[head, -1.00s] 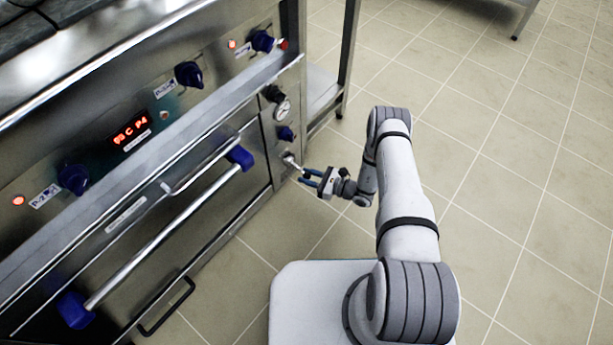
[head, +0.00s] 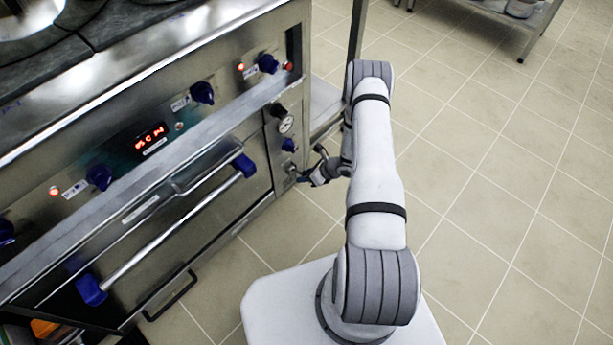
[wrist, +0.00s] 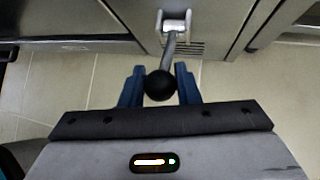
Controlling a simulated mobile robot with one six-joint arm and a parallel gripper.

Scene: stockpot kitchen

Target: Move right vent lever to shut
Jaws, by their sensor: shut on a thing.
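The vent lever is a short metal shaft (wrist: 168,50) with a black ball knob (wrist: 160,86), hinged at a bright bracket (wrist: 174,20) on the steel front in the wrist view. My gripper (wrist: 159,88) is shut on the black knob, one blue finger on each side. In the head view my gripper (head: 308,181) is low at the right end of the oven front. The lever is too small there, and partly behind the gripper, to read its angle. No shut marking is readable.
The oven door's long bar handle (head: 170,230) with blue ends juts out to the left. A dial gauge (head: 286,124) and a blue knob (head: 288,145) sit above the gripper. A steel shelf (head: 322,105) stands beyond. Tiled floor (head: 490,190) on the right is clear.

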